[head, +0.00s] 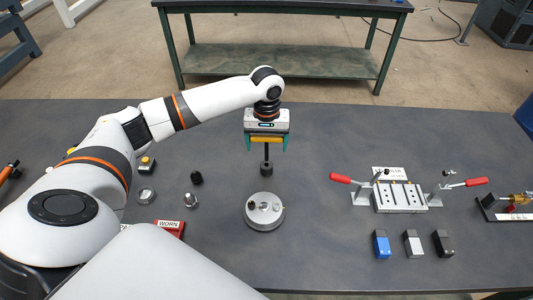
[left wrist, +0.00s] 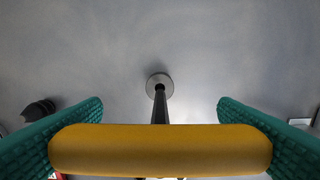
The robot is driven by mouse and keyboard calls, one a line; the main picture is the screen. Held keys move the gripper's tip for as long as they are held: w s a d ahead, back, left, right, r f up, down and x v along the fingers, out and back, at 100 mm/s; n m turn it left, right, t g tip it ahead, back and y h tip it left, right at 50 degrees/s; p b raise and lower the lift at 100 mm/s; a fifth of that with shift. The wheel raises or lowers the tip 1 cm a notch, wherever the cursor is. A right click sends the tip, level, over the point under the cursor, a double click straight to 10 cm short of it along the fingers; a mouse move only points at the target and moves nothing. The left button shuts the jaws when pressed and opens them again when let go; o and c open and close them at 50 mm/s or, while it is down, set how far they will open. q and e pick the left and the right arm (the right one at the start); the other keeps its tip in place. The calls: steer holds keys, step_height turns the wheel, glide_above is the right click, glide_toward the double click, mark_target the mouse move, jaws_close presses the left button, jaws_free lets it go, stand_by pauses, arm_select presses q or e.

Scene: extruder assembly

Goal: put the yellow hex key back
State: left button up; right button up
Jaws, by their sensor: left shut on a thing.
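My left gripper (head: 267,146) is shut on the yellow handle of the hex key (head: 267,139), above the middle of the table. The handle lies level between the green finger pads, and it fills the lower part of the left wrist view (left wrist: 160,150). The key's black shaft points straight down. At its lower end is a small dark round holder (head: 266,169), seen as a grey disc in the left wrist view (left wrist: 159,82). I cannot tell whether the tip sits inside its hole or just above. My right gripper is not in view.
A round silver fixture (head: 264,212) stands just in front of the holder. A black part (head: 196,177) and a metal part (head: 190,200) stand left, near a red WORN tray (head: 170,227). A clamp plate (head: 400,197) with red handles and several small blocks are at right.

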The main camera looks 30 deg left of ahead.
mark_target(266, 160)
arm_select(q)
step_height(266, 160, down, 4)
steer(key=shift+f+p, duration=0.1)
steer(key=shift+p, duration=1.1)
steer(key=shift+f, duration=0.2)
steer(key=shift+f, duration=0.25)
steer(key=o, duration=1.2)
steer(key=shift+f, duration=0.1)
steer(key=shift+c, duration=0.2)
